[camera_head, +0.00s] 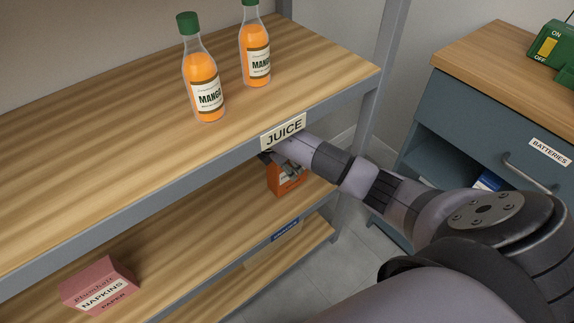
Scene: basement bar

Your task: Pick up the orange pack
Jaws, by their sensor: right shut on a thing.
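The orange pack (287,178) is at the right end of the middle shelf level, just below the JUICE label. Its upper part is hidden behind my gripper and the upper shelf's edge. My right gripper (272,158) reaches in from the right under the upper shelf and is shut on the pack. Its fingertips are mostly hidden. I cannot tell whether the pack touches the shelf board. My left gripper is not in view.
The upper shelf edge (187,179) runs close above my right gripper, with a JUICE label (284,132). Two mango juice bottles (206,92) stand on that shelf. A napkin pack (100,286) lies on the middle shelf (190,235). A blue cabinet (465,120) stands at right.

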